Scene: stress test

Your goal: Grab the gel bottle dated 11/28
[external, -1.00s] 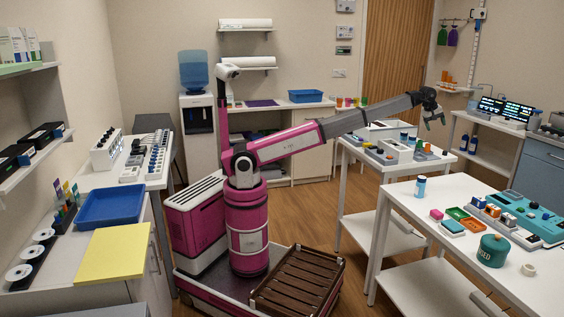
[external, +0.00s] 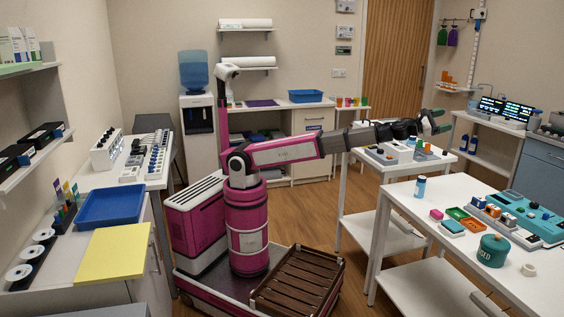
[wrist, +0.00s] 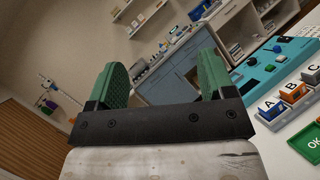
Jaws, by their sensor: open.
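No date label is readable in either view, so I cannot tell which bottle is dated 11/28.
The near right table (external: 408,208) carries a teal device (external: 532,218), small trays and a teal jar (external: 492,250). Lettered blocks (wrist: 293,92) show at right in the wrist view. The middle table (external: 350,150) holds small boxes under my arm. Floor between the tables is open.

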